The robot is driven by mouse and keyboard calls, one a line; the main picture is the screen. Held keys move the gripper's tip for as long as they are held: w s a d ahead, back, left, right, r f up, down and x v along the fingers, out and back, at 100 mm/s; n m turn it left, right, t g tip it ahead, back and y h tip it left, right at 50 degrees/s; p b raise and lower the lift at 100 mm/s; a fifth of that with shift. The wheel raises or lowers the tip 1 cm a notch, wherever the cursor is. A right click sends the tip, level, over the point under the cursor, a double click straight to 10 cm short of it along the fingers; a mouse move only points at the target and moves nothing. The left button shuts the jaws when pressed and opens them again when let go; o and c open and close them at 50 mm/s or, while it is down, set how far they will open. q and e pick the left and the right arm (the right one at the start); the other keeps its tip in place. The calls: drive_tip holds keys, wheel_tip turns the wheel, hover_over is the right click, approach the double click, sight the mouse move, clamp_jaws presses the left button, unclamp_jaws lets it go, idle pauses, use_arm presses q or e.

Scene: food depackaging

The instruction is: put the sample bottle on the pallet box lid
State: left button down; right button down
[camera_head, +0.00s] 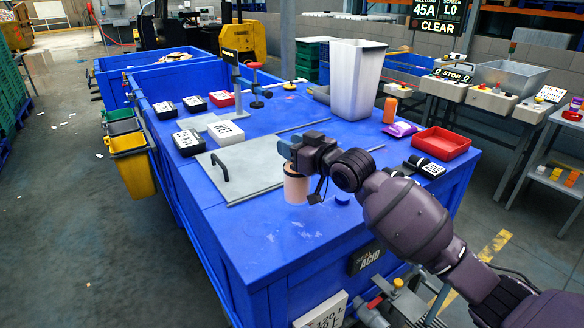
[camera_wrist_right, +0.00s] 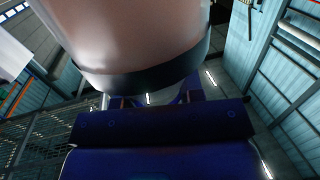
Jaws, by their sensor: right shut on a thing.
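The sample bottle (camera_head: 296,189) is pale pinkish, with a dark band near its upper part. It is roughly upright at the front of the blue pallet box lid (camera_head: 258,232), right of the grey hatch plate. My right gripper (camera_head: 291,158) is shut on the bottle's upper end, reaching in from the right. I cannot tell whether the bottle's base touches the lid. In the right wrist view the bottle (camera_wrist_right: 140,35) fills the top, its dark band close to the gripper. My left gripper is not in view.
The grey hatch plate (camera_head: 240,165) with a black handle lies left of the bottle. A tall white bin (camera_head: 355,80), an orange cylinder (camera_head: 390,110), a purple packet (camera_head: 399,129) and a red tray (camera_head: 440,143) stand farther back. The lid's front left is clear.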

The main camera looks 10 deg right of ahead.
drive_tip(key=shift+f, duration=2.95)
drive_tip(key=c, duration=0.7)
unclamp_jaws()
drive_tip(key=shift+c, duration=0.2)
drive_tip(key=v, duration=1.2)
